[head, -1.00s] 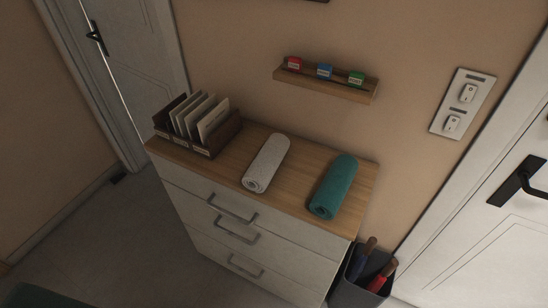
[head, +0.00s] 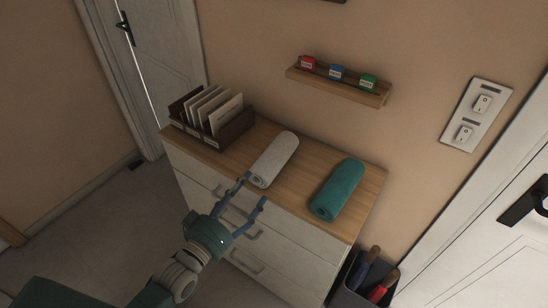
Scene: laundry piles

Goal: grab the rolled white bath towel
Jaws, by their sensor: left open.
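The rolled white bath towel (head: 274,158) lies on the wooden top of a white chest of drawers (head: 301,241), near its middle. My left gripper (head: 254,190) is in front of the chest, just short of the towel's near end. Its two blue fingers are spread apart with nothing between them. The left fingertip shows close to the towel's near end; I cannot tell whether they touch. My right gripper is not in view.
A rolled teal towel (head: 338,188) lies to the right on the same top. A wooden file box (head: 211,122) stands at the left. A wall shelf (head: 338,85) holds three small coloured boxes. A dark bin (head: 354,289) stands beside the chest.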

